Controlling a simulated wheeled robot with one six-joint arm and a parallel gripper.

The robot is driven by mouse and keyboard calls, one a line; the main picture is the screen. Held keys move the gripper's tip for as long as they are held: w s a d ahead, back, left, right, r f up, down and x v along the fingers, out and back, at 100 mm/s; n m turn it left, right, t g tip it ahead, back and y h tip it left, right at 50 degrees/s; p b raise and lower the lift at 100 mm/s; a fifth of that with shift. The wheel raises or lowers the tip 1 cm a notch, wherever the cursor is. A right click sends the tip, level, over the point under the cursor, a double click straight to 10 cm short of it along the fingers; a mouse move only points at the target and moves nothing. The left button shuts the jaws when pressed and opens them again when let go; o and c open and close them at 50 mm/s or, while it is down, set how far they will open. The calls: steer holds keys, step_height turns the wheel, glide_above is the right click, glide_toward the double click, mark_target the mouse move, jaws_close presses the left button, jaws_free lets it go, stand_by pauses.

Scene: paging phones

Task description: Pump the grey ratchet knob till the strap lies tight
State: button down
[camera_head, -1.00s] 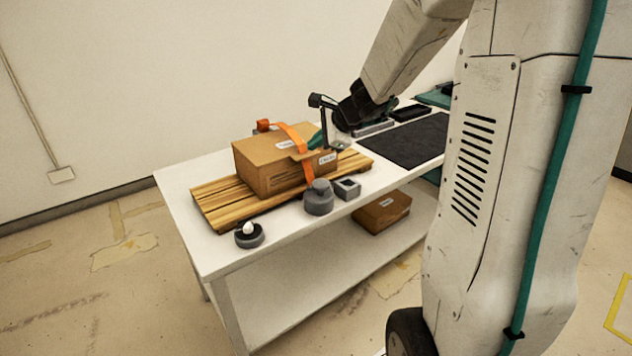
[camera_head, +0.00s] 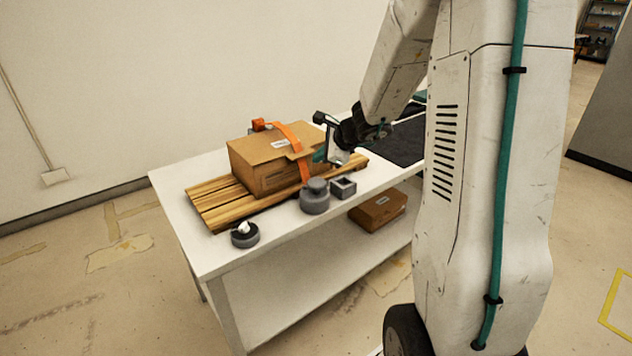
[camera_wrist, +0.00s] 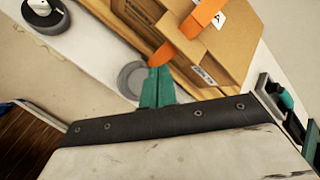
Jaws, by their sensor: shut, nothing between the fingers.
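The grey ratchet knob (camera_head: 315,203) is a round, stepped piece on the table in front of the cardboard box (camera_head: 262,165). It also shows, partly hidden, behind my fingertips in the wrist view (camera_wrist: 128,75). The orange strap (camera_head: 290,137) runs over the box top and down its front side; it bows at the top edge, but I cannot tell how tight it is. My gripper (camera_head: 319,157) has teal fingers, pressed together and empty, beside the box's right end, above and behind the knob. The fingers (camera_wrist: 157,86) overlap the knob's edge in the wrist view; contact cannot be told.
The box stands on a wooden slatted pallet (camera_head: 215,205). A grey dial with a white top (camera_head: 245,238) sits at the table's front left. A small square grey holder (camera_head: 343,188) stands right of the knob. Another box (camera_head: 378,209) lies on the lower shelf. A dark mat (camera_head: 405,142) lies behind.

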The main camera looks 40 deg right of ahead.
mark_target(316, 180)
steer(key=shift+f, duration=2.25)
steer(key=shift+f, duration=0.4)
steer(key=shift+f, duration=1.1)
stand_by(1.2)
steer(key=shift+r, duration=1.55)
steer(key=shift+r, duration=2.5)
